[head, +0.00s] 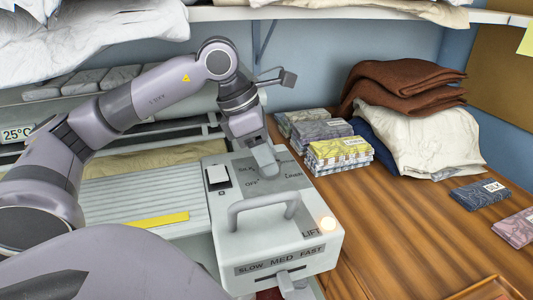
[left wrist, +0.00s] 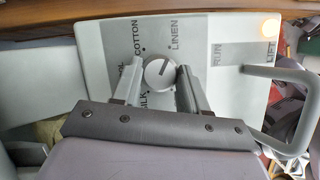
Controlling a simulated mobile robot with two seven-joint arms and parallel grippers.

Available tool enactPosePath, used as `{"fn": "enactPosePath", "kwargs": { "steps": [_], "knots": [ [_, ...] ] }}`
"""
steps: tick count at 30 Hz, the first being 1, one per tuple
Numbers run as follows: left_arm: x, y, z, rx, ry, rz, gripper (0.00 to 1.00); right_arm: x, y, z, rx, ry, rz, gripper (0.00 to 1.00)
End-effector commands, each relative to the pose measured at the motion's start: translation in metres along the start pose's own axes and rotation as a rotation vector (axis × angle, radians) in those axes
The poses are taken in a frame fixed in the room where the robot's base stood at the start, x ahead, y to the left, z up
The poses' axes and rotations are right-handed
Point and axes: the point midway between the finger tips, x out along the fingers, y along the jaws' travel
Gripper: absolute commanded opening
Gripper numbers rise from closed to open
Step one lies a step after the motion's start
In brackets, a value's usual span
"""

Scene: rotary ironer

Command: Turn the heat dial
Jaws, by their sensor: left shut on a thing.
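The ironer's control box (head: 225,250) stands in the middle of the head view. The round grey heat dial (left wrist: 159,72) shows in the left wrist view, among the labels COTTON, LINEN and a partly covered SILK. In the head view my left gripper (head: 264,168) comes down onto the top of the box and hides the dial. My right gripper is not in view.
A raised handle (head: 262,204) stands close in front of the left gripper. A lamp (head: 327,224) glows by the LIFT label. A white rocker switch (head: 217,174) lies left of the dial. Folded cloth stacks (head: 338,152) stand behind, right. The wooden table (head: 400,225) has free room.

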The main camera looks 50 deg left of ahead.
Motion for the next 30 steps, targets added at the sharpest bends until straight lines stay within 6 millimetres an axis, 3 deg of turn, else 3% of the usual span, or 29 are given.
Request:
{"fn": "enactPosePath", "kwargs": {
  "steps": [15,16,18,30],
  "knots": [
    [-0.0012,0.0011,0.0004,0.017,-0.002,-0.003,0.13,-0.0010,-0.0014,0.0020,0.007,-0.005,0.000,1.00],
    [-0.0012,0.0011,0.0004,0.017,-0.002,-0.003,0.50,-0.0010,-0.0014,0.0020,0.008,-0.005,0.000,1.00],
    [-0.0011,0.0010,0.0004,0.017,-0.002,-0.003,0.69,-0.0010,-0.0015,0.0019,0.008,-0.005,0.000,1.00],
    [-0.0084,0.0010,0.0008,0.017,-0.003,-0.003,0.69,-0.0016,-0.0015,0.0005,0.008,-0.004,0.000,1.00]
  ]
}}
